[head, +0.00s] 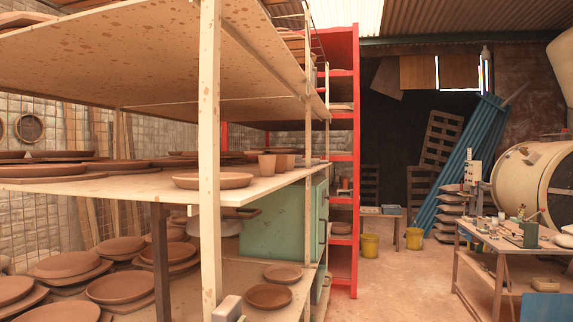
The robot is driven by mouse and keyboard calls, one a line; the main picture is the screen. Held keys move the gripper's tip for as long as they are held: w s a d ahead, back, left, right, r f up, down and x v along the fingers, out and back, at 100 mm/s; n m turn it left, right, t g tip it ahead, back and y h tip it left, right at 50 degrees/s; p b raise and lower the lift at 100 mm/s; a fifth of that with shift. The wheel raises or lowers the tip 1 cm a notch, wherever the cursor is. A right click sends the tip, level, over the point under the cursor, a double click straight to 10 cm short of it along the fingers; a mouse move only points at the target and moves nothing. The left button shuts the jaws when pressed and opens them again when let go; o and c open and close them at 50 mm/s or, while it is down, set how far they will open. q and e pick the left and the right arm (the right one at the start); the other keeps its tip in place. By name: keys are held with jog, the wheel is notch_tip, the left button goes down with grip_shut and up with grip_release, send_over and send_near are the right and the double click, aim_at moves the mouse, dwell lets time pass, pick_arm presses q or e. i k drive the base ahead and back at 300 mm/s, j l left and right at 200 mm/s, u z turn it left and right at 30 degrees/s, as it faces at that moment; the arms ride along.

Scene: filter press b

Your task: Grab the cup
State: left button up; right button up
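A brown clay cup (267,164) stands upright on the middle shelf board, towards its far right end. Another brown cup or small pot (285,161) stands right behind it and partly overlaps it in the picture. Both look small and distant. I see neither of my grippers clearly in the head view, and nothing is touching the cups.
The shelf rack's pale post (210,150) stands close in front. A clay plate (213,181) lies left of the cups. A green cabinet (270,222) stands below them. A cluttered worktable (512,250) is at right. Clear floor (400,285) lies between.

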aim_at(281, 159)
jog(key=u, duration=0.2)
jog(key=i+l+u, duration=0.2)
jog(key=u, duration=0.2)
jog(key=i+l+u, duration=0.15)
jog(key=u, duration=0.25)
jog(key=i+l+u, duration=0.1)
jog(key=l+u, duration=0.3)
